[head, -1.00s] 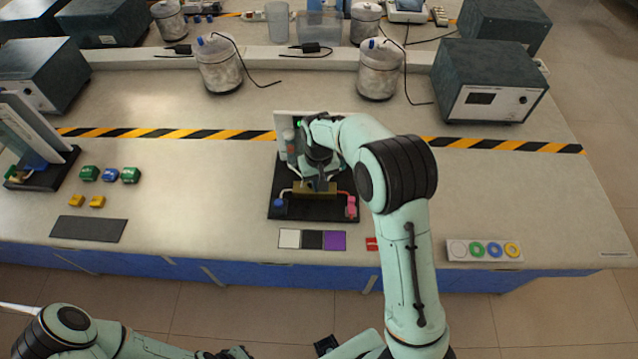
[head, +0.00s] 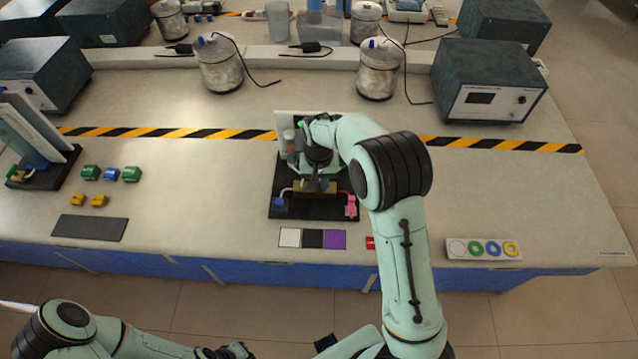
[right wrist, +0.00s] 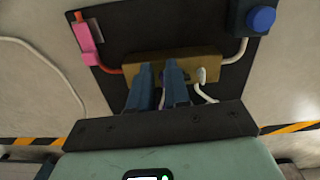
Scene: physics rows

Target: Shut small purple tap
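A black board (head: 320,210) on the bench carries a brass block (head: 327,188); the block also shows in the right wrist view (right wrist: 205,65). My right gripper (right wrist: 161,68) points at this block, its two fingers a small gap apart over the block's middle. A dark purple bit (right wrist: 190,75), perhaps the small purple tap, shows beside one finger and is mostly hidden behind it.
A pink part (right wrist: 88,42) with a red tube and a blue round knob (right wrist: 261,19) flank the block. White, black and purple squares (head: 335,240) lie in front of the board. Green and blue blocks (head: 110,174) lie left; a plate of coloured rings (head: 484,249) lies right.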

